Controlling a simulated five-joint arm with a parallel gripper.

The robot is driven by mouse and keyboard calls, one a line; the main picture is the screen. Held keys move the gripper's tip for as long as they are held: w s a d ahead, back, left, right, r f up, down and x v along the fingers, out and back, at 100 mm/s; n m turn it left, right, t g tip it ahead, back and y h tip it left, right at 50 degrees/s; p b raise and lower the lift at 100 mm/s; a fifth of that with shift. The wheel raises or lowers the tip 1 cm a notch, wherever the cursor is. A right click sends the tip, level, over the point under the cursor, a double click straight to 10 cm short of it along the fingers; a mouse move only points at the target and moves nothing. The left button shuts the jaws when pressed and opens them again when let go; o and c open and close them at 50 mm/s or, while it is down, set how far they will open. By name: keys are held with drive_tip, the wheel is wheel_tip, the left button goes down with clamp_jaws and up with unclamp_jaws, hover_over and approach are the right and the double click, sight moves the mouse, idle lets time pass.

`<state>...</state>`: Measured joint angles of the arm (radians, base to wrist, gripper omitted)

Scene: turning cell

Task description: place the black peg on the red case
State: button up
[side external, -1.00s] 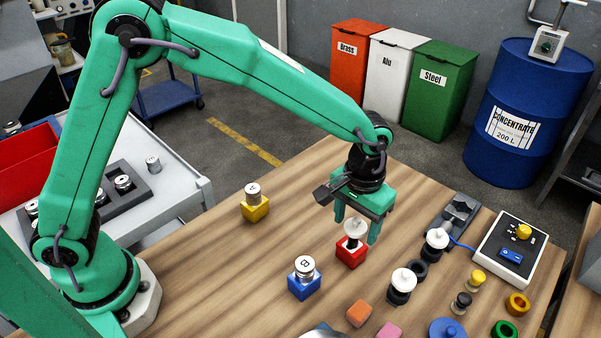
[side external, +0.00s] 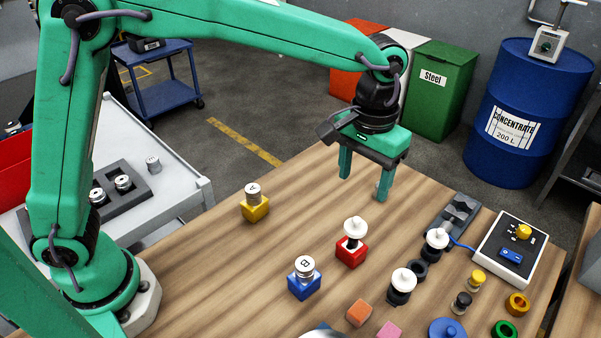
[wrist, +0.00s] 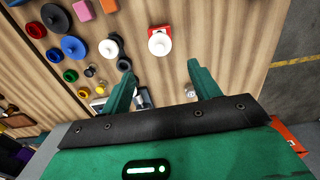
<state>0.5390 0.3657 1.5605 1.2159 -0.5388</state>
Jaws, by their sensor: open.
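The red case (side external: 351,254) stands on the wooden table. A metal cylinder with a white flanged top (side external: 355,229) stands upright in it. In the wrist view the white top (wrist: 159,43) hides most of the red case (wrist: 165,29). A small black peg (side external: 461,301) with a pale lower part stands at the right of the table; a small dark top in the wrist view (wrist: 89,72) looks like the same peg. My gripper (side external: 362,188) is open and empty, raised above the table and behind the red case; its fingers also show in the wrist view (wrist: 160,78).
A blue case (side external: 304,286) and a yellow case (side external: 255,209) hold metal cylinders. White-topped pieces (side external: 402,283), a yellow peg (side external: 477,279), coloured rings and blocks crowd the right front. A control box (side external: 506,249) stands at the right edge.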

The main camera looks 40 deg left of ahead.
drive_tip(key=shift+r, duration=0.25)
idle(0.4)
drive_tip(key=s+a+r+t, duration=0.1)
drive_tip(key=s+a+r, duration=0.2)
drive_tip(key=a, duration=0.4)
drive_tip(key=s+a+r+t, duration=0.1)
drive_tip(key=s+a+r, duration=0.2)
drive_tip(key=a, duration=0.4)
drive_tip(key=s+a+f+t, duration=0.2)
drive_tip(key=s+a+t, duration=0.1)
drive_tip(key=s+a, duration=0.7)
drive_tip(key=shift+s+a+t, duration=0.25)
drive_tip(key=shift+s+t, duration=0.05)
drive_tip(key=shift+s, duration=1)
